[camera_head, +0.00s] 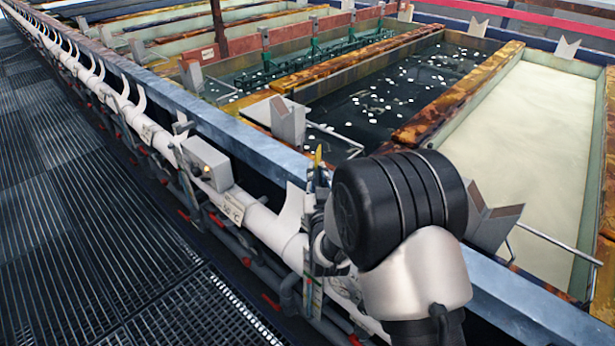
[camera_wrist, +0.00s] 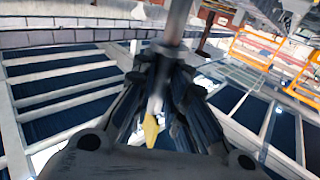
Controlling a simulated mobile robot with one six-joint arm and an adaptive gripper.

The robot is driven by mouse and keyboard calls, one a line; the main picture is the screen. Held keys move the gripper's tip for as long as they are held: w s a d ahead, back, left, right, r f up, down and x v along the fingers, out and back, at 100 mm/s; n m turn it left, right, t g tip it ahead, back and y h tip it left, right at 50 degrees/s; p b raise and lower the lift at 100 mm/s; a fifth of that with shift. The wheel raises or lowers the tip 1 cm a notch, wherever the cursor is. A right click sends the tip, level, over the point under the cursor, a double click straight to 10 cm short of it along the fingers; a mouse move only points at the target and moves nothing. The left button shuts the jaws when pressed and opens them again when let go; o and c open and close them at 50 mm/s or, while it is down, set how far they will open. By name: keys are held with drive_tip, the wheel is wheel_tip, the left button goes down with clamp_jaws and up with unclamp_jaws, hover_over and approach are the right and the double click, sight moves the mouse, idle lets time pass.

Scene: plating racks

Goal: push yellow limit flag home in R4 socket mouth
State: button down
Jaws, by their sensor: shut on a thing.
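The yellow limit flag (camera_wrist: 151,131) shows in the wrist view as a small yellow tip on a pale stem between my fingers. My gripper (camera_wrist: 166,82) is shut on it, and a grey round rod runs from the fingers to the top of that view. In the head view a small yellow tip (camera_head: 318,155) shows beside my black wrist joint, above the tank line's front edge. My gripper is mostly hidden there behind my own arm. I cannot make out the R4 socket mouth or whether the flag touches it.
A white pipe (camera_head: 262,219) with brackets and labels runs along the tank front, with a grey box (camera_head: 207,163) on it. A blue-grey rim (camera_head: 240,130) edges the tanks. A dark tank (camera_head: 385,95) and a cream tank (camera_head: 525,150) lie behind. The grated walkway (camera_head: 80,200) is clear.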

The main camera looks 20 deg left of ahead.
drive_tip(key=shift+s+a+f, duration=0.1)
drive_tip(key=shift+s+a, duration=0.1)
drive_tip(key=shift+a, duration=0.45)
drive_tip(key=shift+s+a+f, duration=0.1)
drive_tip(key=shift+s+a, duration=0.05)
drive_tip(key=shift+a, duration=0.45)
drive_tip(key=shift+d+b, duration=0.1)
drive_tip(key=shift+b, duration=0.35)
wheel_tip(320, 180, down, 6)
drive_tip(key=b, duration=0.6)
drive_tip(key=shift+s+r, duration=0.1)
drive_tip(key=shift+b, duration=1.2)
idle(0.4)
drive_tip(key=shift+f+b, duration=1.15)
drive_tip(key=shift+f, duration=0.35)
drive_tip(key=shift+f, duration=0.4)
